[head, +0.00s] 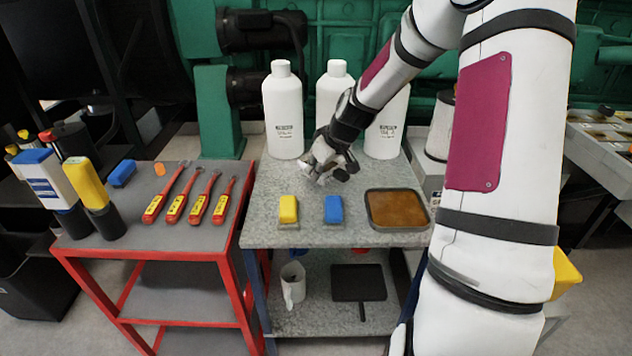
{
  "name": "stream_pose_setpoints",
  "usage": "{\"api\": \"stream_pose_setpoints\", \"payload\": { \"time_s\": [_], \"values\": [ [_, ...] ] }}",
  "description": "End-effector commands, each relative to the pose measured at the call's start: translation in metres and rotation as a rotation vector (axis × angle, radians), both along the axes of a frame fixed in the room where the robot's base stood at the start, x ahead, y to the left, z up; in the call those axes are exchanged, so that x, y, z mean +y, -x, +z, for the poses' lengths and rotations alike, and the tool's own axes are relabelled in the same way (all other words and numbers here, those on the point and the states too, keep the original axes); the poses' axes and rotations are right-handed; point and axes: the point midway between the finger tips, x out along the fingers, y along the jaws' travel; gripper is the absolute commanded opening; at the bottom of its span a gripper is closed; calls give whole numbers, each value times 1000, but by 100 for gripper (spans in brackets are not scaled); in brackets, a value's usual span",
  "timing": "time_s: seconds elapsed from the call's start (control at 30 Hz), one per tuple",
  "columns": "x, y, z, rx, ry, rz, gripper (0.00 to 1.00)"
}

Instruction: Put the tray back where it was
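A tray (372,218) with a dark rim and a brown, amber-looking inside lies flat at the right side of the grey speckled worktop (262,232). My arm partly crosses the view just right of it. My gripper (322,180) is over the back middle of the worktop, in front of the white bottles and up and left of the tray. It is apart from the tray. Its fingers are small and seen at an angle, so I cannot tell whether they are open or shut. I see nothing clearly held in it.
A yellow block (288,208) and a blue block (333,208) stand left of the tray. White bottles (283,115) line the back. A red cart (130,250) with screwdrivers stands left.

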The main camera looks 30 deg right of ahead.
Motion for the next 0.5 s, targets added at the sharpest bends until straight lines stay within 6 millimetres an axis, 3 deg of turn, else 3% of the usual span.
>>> {"api": "stream_pose_setpoints", "payload": {
  "time_s": [0.27, 0.5],
  "values": [
    [1, 0, -34, 1, -2, 1, 0],
    [0, 0, -34, 0, 1, 0, 0]
  ]
}}
